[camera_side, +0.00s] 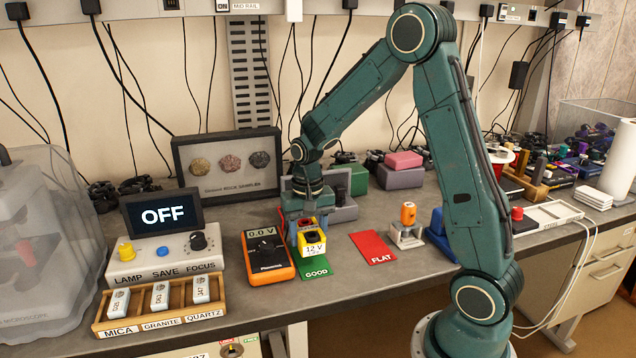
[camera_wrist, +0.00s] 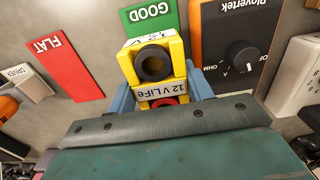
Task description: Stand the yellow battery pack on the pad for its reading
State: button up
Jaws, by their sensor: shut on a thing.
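The yellow battery pack (camera_side: 313,239), with a white "12 V LiFe" label, is between the blue-grey fingers of my gripper (camera_side: 307,222) in the side view. In the wrist view the pack (camera_wrist: 155,46) shows a black and a red terminal, with my gripper (camera_wrist: 160,88) shut on its sides. It is at the back of the green GOOD pad (camera_side: 316,270). I cannot tell whether its base touches anything. The orange multimeter (camera_side: 267,256) beside it reads 0.0 V. The red FLAT pad (camera_side: 375,248) is bare, to the right.
A console (camera_side: 165,254) with an OFF screen (camera_side: 162,215) and a wooden tray (camera_side: 155,312) of mineral samples stand left. A driver in a stand (camera_side: 406,232) is right of the FLAT pad. Coloured blocks (camera_side: 402,175) and a framed rock sampler (camera_side: 228,162) are behind.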

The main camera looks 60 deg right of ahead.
aim_at(308, 228)
jog(key=shift+f, duration=1.55)
jog(key=o, duration=0.9)
jog(key=shift+f, duration=0.15)
notch_tip(308, 228, up, 12)
jog(key=shift+r, duration=0.2)
